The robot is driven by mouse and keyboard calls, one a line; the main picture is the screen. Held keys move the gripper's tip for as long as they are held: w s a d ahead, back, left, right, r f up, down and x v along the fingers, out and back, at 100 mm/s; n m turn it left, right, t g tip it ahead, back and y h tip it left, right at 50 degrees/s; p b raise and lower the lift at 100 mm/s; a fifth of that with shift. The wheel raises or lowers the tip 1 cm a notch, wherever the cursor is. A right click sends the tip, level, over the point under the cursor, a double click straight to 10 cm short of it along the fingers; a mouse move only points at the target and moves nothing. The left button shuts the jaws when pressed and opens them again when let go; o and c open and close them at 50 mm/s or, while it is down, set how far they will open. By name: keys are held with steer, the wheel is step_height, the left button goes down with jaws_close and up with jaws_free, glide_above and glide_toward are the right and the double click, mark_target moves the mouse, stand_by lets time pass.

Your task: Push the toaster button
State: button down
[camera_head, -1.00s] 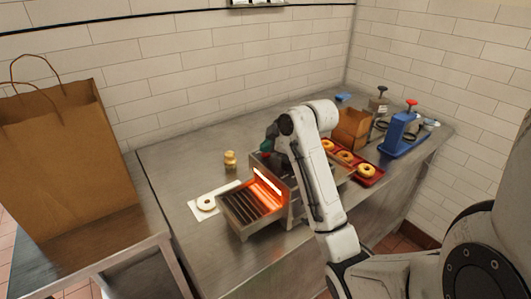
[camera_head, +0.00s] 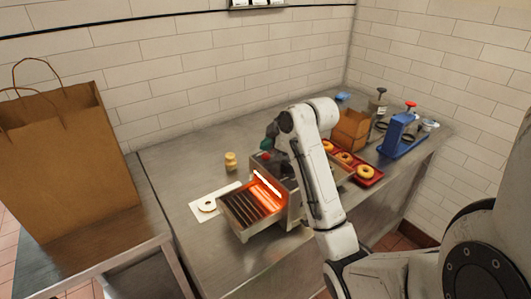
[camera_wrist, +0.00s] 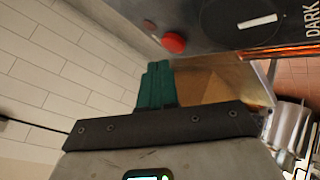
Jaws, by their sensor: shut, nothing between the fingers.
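The toaster (camera_head: 292,208) is a steel box on the counter with a glowing orange opening and a slotted tray at its front left. In the wrist view its dark panel (camera_wrist: 222,22) carries a round red button (camera_wrist: 174,42), a dial with a white mark and the word DARK. The red button also shows in the head view (camera_head: 265,156). My gripper (camera_wrist: 157,66) has green fingers that are shut and empty. The fingertips appear close to the button in the wrist view; I cannot tell the exact gap, but the button is uncovered. My arm hides part of the toaster.
A white sheet (camera_head: 226,188) with a pale ring lies left of the toaster, near a small yellowish jar (camera_head: 231,161). Right are a red tray (camera_head: 371,180) of bagels, a brown bag (camera_head: 350,130) and a blue device (camera_head: 397,136). A big paper bag (camera_head: 65,165) stands left.

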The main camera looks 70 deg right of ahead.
mark_target(268, 156)
step_height(268, 156, up, 4)
steer(key=p, duration=0.2)
steer(key=shift+f+p, duration=0.15)
steer(key=shift+p, duration=0.25)
steer(key=shift+r, duration=0.75)
